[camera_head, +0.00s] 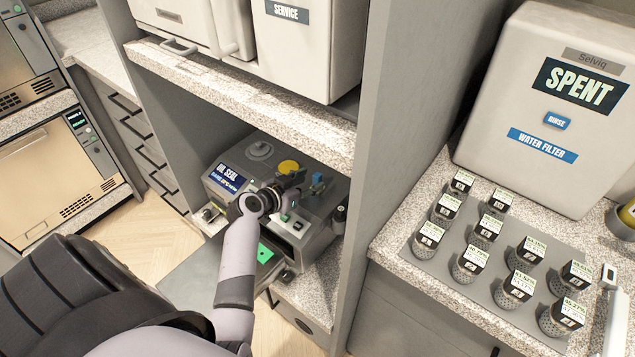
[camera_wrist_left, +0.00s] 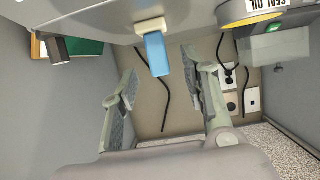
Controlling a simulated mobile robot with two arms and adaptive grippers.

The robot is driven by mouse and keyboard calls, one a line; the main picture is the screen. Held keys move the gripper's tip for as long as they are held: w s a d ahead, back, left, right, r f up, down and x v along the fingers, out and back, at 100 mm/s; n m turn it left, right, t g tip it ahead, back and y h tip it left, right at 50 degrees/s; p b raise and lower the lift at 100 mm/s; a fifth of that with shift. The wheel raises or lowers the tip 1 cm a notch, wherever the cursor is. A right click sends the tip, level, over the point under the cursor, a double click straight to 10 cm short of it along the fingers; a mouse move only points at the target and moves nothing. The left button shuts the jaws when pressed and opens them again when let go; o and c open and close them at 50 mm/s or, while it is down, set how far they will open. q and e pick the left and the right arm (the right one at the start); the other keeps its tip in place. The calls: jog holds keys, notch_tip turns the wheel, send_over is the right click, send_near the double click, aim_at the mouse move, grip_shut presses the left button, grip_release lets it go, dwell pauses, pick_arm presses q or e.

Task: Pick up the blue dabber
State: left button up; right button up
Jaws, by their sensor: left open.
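The blue dabber (camera_head: 317,181) stands at the back right on top of the grey oil seal machine (camera_head: 322,222), under the counter shelf. In the left wrist view the dabber (camera_wrist_left: 156,55) shows as a blue piece with a cream end, at the upper middle. My left gripper (camera_head: 288,192) is above the machine, just left of and in front of the dabber. In the left wrist view my open fingers (camera_wrist_left: 162,88) are spread on either side of the dabber's line, with nothing between them. The dabber appears apart from both fingers. My right gripper is not in view.
A yellow cap (camera_head: 288,167) sits close behind my left gripper. The granite shelf (camera_head: 250,100) overhangs the machine, and a grey partition (camera_head: 372,190) stands to its right. Several labelled filters sit on a grey mat (camera_head: 440,268) at the right. Black cables (camera_wrist_left: 164,95) hang behind.

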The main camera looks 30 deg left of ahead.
aim_at(315, 179)
pick_arm(q)
jog(key=x, duration=0.4)
jog(key=shift+w+d+f+p, duration=0.1)
jog(key=shift+w+f+p, duration=0.05)
jog(key=shift+w+p, duration=0.2)
jog(key=shift+s, duration=0.1)
jog(key=shift+c, duration=0.2)
grip_shut()
